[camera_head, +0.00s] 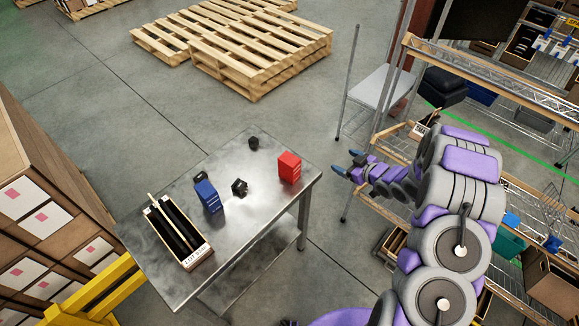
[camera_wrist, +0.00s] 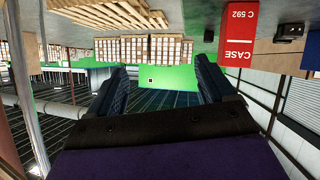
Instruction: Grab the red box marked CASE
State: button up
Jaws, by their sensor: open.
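The red box (camera_head: 289,167) stands upright near the right edge of the metal table (camera_head: 165,287). The box lies outside the fingers, beyond the right one.
On the table are a blue box (camera_head: 208,196), small black objects (camera_head: 239,187) and (camera_head: 253,143) and an open wooden tray (camera_head: 203,257) with dark contents. A metal shelf rack (camera_head: 490,88) stands close at the right. Wooden pallets (camera_head: 255,55) lie behind. Open floor surrounds the table's far side.

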aim_at(299, 164)
jog(key=s+a+f+y, duration=0.2)
jog(key=s+a+y, duration=0.5)
jog(key=shift+n, duration=0.4)
jog(key=x, duration=1.1)
jog(key=shift+w+a+f, duration=0.15)
jog(key=shift+w+a, duration=0.05)
jog(key=shift+w, duration=0.05)
jog(key=shift+s+b+x, duration=0.15)
jog(key=shift+b+x, duration=0.25)
jog(key=shift+x, duration=1)
jog(key=shift+s+b+x, duration=0.15)
jog(key=shift+b+x, duration=0.25)
jog(key=shift+x, duration=0.95)
jog(key=shift+a, duration=0.15)
jog(key=shift+c, duration=0.5)
jog(key=c, duration=1)
